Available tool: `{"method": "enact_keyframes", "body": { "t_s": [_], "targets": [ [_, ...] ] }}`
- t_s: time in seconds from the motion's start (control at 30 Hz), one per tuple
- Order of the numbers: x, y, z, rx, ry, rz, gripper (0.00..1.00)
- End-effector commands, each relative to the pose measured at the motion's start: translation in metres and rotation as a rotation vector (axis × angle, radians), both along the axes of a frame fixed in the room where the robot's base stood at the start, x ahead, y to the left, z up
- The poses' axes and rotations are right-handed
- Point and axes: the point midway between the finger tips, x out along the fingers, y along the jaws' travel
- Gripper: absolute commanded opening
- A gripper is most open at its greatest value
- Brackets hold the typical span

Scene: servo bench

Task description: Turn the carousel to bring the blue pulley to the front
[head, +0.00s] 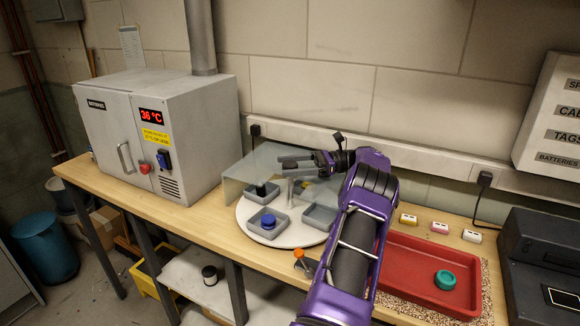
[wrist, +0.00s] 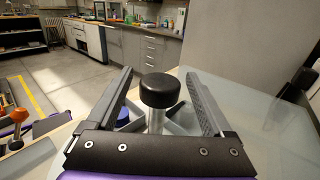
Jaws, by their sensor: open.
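The carousel (head: 252,232) is a round white turntable with square grey trays, partly under a clear cover. The blue pulley (head: 268,220) sits in the tray at the carousel's front; part of it shows low between my fingers in the wrist view (wrist: 123,114). A grey post (head: 290,190) stands at the middle. In the wrist view its black knob (wrist: 160,90) lies between my two fingers, with gaps on both sides. My gripper (head: 282,163) is open and empty above the carousel. I cannot tell how far it is from the knob in height.
The clear cover (head: 240,175) shields the carousel's back. An orange-topped lever (head: 300,254) stands at the front. A red tray (head: 400,290) holds a teal pulley (head: 445,280).

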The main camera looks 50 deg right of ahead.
Motion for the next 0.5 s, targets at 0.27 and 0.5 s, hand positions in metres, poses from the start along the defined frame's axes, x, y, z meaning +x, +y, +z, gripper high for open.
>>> {"method": "enact_keyframes", "body": {
  "t_s": [0.27, 0.5],
  "targets": [
    [0.0, 0.0, 0.001, -0.001, 0.001, 0.0, 0.85],
    [0.0, 0.0, 0.033, -0.005, -0.001, -0.001, 0.85]
  ]
}}
